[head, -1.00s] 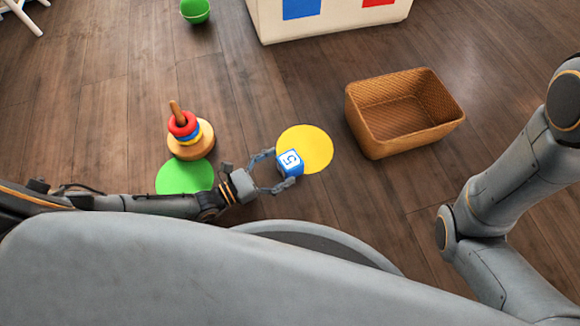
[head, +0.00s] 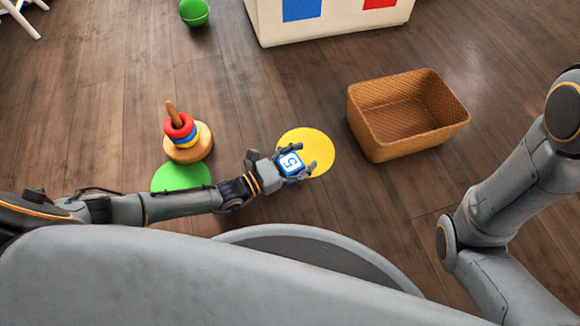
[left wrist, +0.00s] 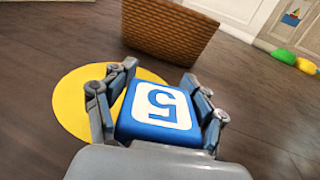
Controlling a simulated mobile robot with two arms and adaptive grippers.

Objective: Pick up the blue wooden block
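The blue wooden block (head: 291,163), with a white face and a blue 5, is at the lower left edge of the yellow disc (head: 321,147). My left gripper (head: 301,158) has its fingers closed against two opposite sides of it. In the left wrist view the block (left wrist: 158,107) sits deep between the fingers, close to the palm, with the 5 face up. I cannot tell whether it is clear of the floor. My right gripper is not in view; only my right arm shows at the right edge.
A wicker basket (head: 363,135) stands to the right on the wooden floor. A ring stacker (head: 182,135) and a green disc (head: 181,178) are to the left. A green ball (head: 194,12) and a white box (head: 330,22) are at the back.

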